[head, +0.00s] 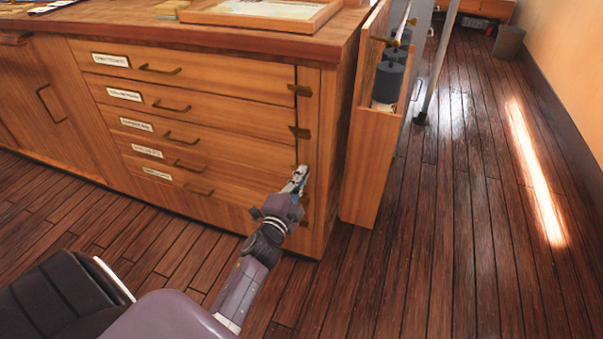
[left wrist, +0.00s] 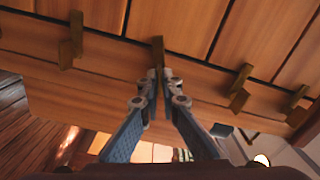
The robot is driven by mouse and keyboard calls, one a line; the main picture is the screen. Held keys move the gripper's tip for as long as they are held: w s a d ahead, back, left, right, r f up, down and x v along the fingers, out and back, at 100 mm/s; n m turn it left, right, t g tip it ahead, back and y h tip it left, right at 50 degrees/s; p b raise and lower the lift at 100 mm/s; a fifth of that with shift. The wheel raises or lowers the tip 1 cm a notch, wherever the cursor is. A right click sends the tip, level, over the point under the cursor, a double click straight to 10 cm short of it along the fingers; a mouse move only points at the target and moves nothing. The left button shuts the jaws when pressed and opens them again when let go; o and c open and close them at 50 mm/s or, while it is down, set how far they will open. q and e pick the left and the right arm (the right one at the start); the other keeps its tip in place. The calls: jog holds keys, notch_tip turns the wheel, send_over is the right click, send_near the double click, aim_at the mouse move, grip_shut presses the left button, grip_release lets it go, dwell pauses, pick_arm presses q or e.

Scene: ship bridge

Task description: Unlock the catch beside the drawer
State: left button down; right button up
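The wooden chest (head: 215,125) has a stack of several labelled drawers. Small dark brass catches run down the upright strip at their right, such as the upper catch (head: 299,90) and the one below it (head: 299,132). My left gripper (head: 299,175) is at a lower catch on this strip. In the left wrist view, the fingertips of my left gripper (left wrist: 160,76) are close together at the end of the middle catch (left wrist: 157,50) and appear shut on it. The fingers hide part of that catch. Other catches (left wrist: 76,35) stand free on both sides. My right gripper is not in view.
A narrow wooden rack (head: 372,150) with dark rolls (head: 388,80) stands just right of the chest, beside a metal post (head: 437,65). A tray (head: 265,10) lies on top. The plank floor (head: 470,200) at right is clear. A bin (head: 508,42) stands far back.

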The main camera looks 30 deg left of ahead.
pick_arm(q)
jog(key=shift+f+n+p, duration=0.1)
jog(key=shift+n+p, duration=3.55)
jog(key=shift+n, duration=3.55)
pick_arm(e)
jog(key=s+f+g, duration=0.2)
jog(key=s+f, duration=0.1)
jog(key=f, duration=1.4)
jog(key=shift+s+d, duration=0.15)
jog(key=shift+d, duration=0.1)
pick_arm(q)
jog(key=c, duration=2.2)
grip_release()
jog(key=v, duration=1.2)
jog(key=shift+s, duration=0.1)
